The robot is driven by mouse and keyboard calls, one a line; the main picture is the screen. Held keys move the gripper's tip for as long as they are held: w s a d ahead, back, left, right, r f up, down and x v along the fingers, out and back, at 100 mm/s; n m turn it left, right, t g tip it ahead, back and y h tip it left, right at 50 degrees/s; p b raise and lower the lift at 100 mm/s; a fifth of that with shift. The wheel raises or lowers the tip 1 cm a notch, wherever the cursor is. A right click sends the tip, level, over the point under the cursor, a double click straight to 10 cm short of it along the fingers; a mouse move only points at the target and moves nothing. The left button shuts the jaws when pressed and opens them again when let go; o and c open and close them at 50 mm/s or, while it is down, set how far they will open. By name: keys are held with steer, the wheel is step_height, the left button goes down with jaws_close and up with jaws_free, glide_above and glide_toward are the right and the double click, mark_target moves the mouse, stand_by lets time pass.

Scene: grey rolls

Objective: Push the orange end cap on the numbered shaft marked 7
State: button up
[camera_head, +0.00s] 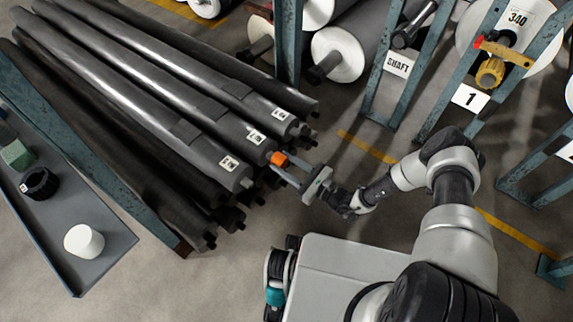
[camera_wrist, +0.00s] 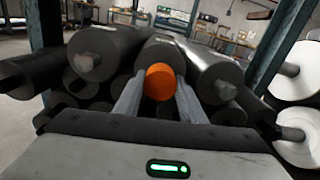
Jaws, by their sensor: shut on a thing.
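The orange end cap (camera_head: 278,158) is a short bright cylinder at the near end of the middle labelled dark shaft (camera_head: 215,113). My gripper (camera_head: 284,165) is shut on the cap, one finger on each side. In the wrist view the cap (camera_wrist: 160,82) sits between the two fingers, in front of the middle shaft's end (camera_wrist: 160,48). I cannot tell how far the cap is over the shaft's stub, which it hides. White number labels (camera_head: 255,137) lie on three top shafts; their digits are too small to read surely.
More dark shafts are stacked below and beside. A blue-green rack post (camera_head: 288,45) stands behind. A grey shelf (camera_head: 105,250) at left holds a white cylinder (camera_head: 84,241) and a black ring (camera_head: 39,184). White rolls (camera_head: 338,55) are at upper right. Bare floor lies in front.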

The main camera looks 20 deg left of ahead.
steer(key=shift+x, duration=1.05)
steer(key=shift+a, duration=0.1)
steer(key=o, duration=1.1)
steer(key=p+v, duration=0.2)
steer(key=v, duration=1.5)
steer(key=shift+d+p, duration=0.25)
steer(key=shift+p, duration=0.15)
